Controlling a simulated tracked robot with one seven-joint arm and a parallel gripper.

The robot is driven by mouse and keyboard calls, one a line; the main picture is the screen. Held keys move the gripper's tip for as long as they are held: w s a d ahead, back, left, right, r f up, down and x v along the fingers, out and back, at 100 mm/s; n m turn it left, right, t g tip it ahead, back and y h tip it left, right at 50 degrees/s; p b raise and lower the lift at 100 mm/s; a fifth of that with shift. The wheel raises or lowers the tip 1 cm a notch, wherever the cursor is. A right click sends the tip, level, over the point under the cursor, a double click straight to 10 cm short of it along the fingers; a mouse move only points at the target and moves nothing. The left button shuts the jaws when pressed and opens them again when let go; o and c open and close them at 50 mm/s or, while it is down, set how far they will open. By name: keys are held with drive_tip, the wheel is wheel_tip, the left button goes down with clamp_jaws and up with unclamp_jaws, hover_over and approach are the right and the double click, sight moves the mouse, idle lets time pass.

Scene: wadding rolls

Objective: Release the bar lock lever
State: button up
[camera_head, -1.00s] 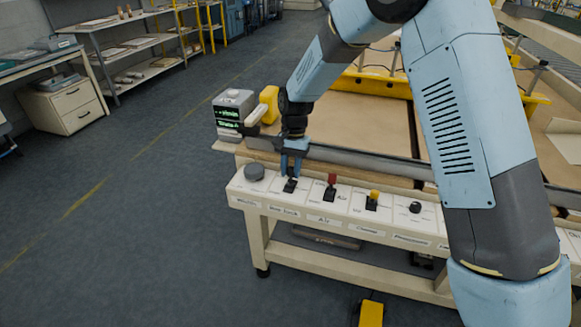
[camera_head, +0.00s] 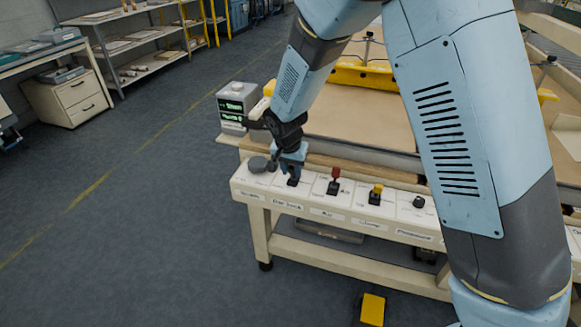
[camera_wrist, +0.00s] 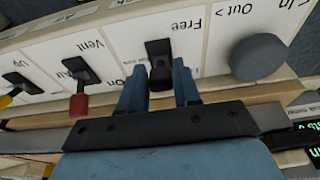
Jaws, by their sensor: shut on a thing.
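The bar lock lever (camera_head: 293,182) is a small black lever on the white control panel (camera_head: 345,212), above the second label from the left. In the wrist view the black lever (camera_wrist: 158,68) stands between my two blue fingers, with "Free" printed beyond it. My gripper (camera_head: 291,168) is shut on it, low over the panel; it also shows in the wrist view (camera_wrist: 158,90). The fingers and wrist hide part of the lever in the head view.
A round grey knob (camera_head: 257,165) sits left of the lever. A red-tipped lever (camera_head: 334,180), a yellow-tipped lever (camera_head: 376,194) and a black knob (camera_head: 418,202) follow to the right. A display box (camera_head: 236,106) stands behind the panel's left end.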

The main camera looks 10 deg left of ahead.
drive_tip(key=shift+s+f, duration=0.15)
drive_tip(key=shift+s, duration=0.1)
idle(0.5)
drive_tip(key=o, duration=1)
drive_tip(key=shift+c, duration=0.2)
drive_tip(key=shift+w, duration=0.1)
drive_tip(key=v, duration=1.3)
drive_tip(key=shift+s+r, duration=0.3)
drive_tip(key=shift+s, duration=0.1)
